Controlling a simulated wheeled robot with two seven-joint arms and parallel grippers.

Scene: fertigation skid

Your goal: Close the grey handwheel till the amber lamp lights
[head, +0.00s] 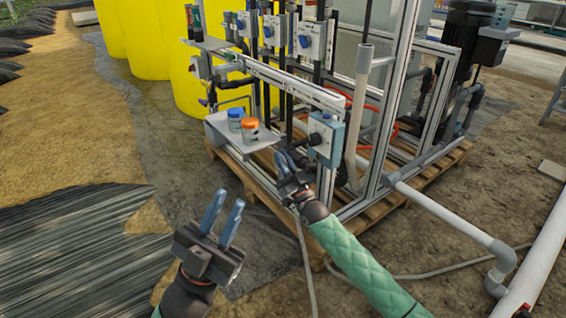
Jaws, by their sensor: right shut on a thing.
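I cannot pick out an amber lamp, lit or unlit.
A grey shelf (218,128) left of the right gripper bears a blue-lidded jar (235,119) and an orange-lidded jar (250,130). The skid stands on a wooden pallet (408,178). A white pipe (440,214) runs out at the right. Yellow tanks (150,50) stand behind. Open ground lies left.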

